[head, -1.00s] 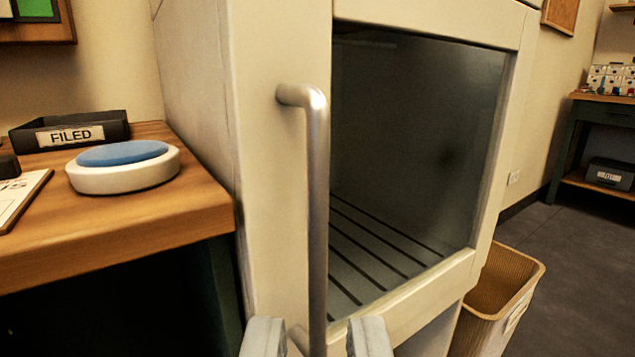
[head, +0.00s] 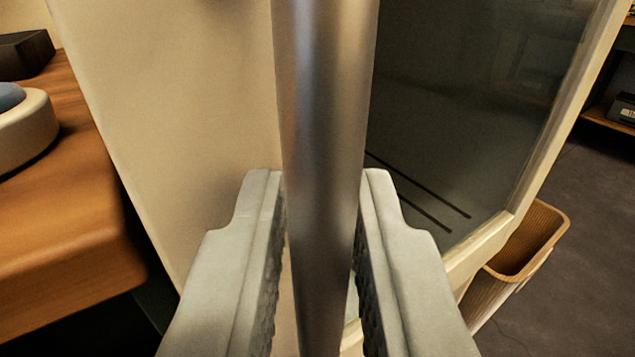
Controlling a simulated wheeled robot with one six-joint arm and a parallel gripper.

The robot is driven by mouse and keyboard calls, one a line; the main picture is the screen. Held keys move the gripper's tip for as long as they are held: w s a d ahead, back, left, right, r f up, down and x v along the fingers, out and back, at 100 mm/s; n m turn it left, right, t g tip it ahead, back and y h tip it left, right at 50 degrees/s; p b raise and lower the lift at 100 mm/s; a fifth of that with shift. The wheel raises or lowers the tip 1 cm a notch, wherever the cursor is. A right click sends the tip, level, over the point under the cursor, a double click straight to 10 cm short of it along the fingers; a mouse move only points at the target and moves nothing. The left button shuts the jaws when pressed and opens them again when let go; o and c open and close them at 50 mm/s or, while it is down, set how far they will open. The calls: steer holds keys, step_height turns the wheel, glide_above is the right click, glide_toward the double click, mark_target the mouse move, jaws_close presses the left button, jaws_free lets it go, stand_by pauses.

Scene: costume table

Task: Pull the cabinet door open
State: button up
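The cabinet door (head: 185,110) is cream with a dark glass pane (head: 460,120). Its vertical metal bar handle (head: 322,130) runs down the middle of the head view, very close. My gripper (head: 323,185) has one grey finger on each side of the handle, with the bar between the ridged pads. Narrow gaps show between bar and pads lower down, so the fingers look open around it. Contact near the fingertips cannot be told. The door looks closed. The handle's ends are out of view.
A wooden desk (head: 60,200) stands close on the left, with a white and blue round button (head: 20,130) and a dark tray (head: 25,55). A wicker bin (head: 540,240) stands on the floor at right. Open floor (head: 580,260) lies beyond it.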

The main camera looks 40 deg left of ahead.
jaws_close()
steer(key=shift+d, duration=0.15)
